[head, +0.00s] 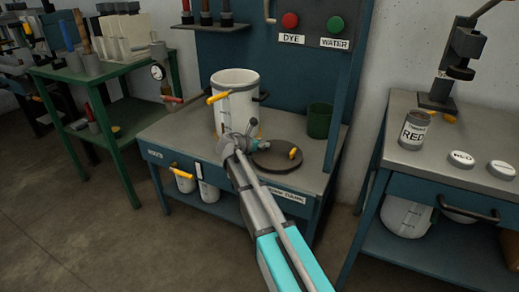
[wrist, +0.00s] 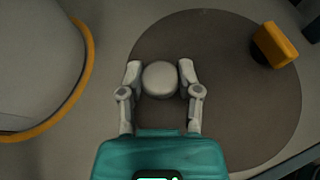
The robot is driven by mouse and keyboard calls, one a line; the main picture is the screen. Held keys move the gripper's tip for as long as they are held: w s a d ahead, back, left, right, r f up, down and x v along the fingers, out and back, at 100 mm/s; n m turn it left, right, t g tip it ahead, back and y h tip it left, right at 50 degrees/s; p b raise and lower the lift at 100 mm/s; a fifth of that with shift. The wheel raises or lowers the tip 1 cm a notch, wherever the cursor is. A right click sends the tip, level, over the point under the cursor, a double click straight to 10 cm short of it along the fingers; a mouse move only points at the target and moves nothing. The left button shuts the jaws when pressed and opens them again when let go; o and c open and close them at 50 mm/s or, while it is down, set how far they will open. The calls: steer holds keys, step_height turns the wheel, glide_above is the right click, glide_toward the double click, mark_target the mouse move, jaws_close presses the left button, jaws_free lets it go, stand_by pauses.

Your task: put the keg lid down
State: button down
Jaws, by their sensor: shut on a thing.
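The keg lid (head: 278,163) is a dark, flat round disc at the right of the bench top, with a yellow block (head: 292,153) on it. It fills much of the wrist view (wrist: 225,120), where it has a pale round knob (wrist: 160,79). My gripper (wrist: 160,80) is shut on this knob, one finger on each side. I cannot tell whether the lid touches the bench or hangs just above it. In the head view my gripper (head: 262,145) is over the lid's left side. The white keg (head: 236,90) stands open and upright behind and left of it.
A green cup (head: 319,121) stands behind the lid at the right. The blue back panel (head: 290,75) closes off the rear. The bench top (head: 170,134) is clear left of the keg.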

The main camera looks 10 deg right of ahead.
steer(key=shift+f, duration=0.3)
steer(key=shift+c, duration=1.5)
jaws_free()
steer(key=shift+r, duration=0.1)
steer(key=shift+s+a+r, duration=0.25)
steer(key=shift+a, duration=0.1)
steer(key=p+v, duration=0.4)
steer(key=v, duration=0.7)
steer(key=shift+f, duration=0.15)
steer(key=shift+s, duration=0.15)
